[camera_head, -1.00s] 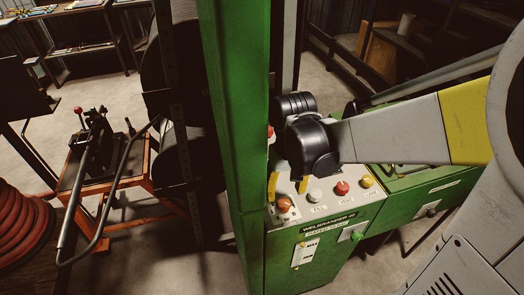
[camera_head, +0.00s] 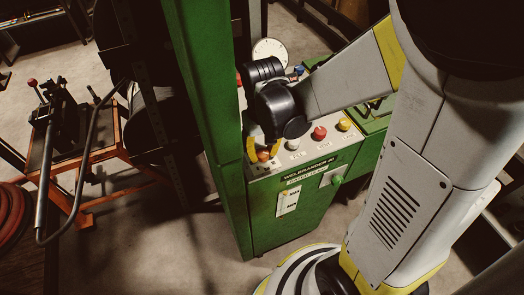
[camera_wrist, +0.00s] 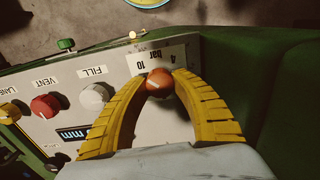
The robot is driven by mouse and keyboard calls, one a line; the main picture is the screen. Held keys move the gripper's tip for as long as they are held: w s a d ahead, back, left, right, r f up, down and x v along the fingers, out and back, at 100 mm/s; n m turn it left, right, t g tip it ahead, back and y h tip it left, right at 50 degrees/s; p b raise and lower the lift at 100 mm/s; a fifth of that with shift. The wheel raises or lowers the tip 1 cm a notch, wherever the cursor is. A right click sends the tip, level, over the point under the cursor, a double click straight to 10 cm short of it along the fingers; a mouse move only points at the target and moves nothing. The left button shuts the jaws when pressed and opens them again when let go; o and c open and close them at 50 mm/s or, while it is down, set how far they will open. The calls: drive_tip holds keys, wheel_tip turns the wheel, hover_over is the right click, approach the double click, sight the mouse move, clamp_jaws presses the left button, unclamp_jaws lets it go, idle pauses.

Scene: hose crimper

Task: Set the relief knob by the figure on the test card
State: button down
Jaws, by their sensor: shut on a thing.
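The relief knob (camera_wrist: 160,86) is a small orange-brown knob on the grey control panel (camera_wrist: 62,108), in front of a white scale plate (camera_wrist: 155,57) marked 4, 10 and bar. My gripper (camera_wrist: 160,79) has its two yellow ribbed fingers closed around the knob from both sides. In the head view the knob (camera_head: 263,156) shows between the fingertips (camera_head: 262,150). The knob's exact setting cannot be read. A white card (camera_head: 288,203) with small lettering is on the green cabinet's front; its text is too small to read, and I cannot tell if it is the test card.
A grey FILL knob (camera_wrist: 95,96), a red VENT knob (camera_wrist: 45,106) and a yellow knob (camera_wrist: 10,112) sit along the panel. A round white gauge (camera_head: 270,52) stands behind my wrist. A green post (camera_head: 205,90) rises close beside my gripper. An orange-framed bench (camera_head: 75,165) stands left.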

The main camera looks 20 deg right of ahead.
drive_tip(key=shift+n, duration=0.4)
drive_tip(key=n, duration=0.5)
drive_tip(key=shift+n, duration=0.4)
drive_tip(key=n, duration=0.3)
drive_tip(key=shift+n, duration=0.3)
drive_tip(key=n, duration=0.3)
drive_tip(key=shift+n, duration=0.3)
drive_tip(key=n, duration=1.2)
drive_tip(key=shift+n, duration=0.4)
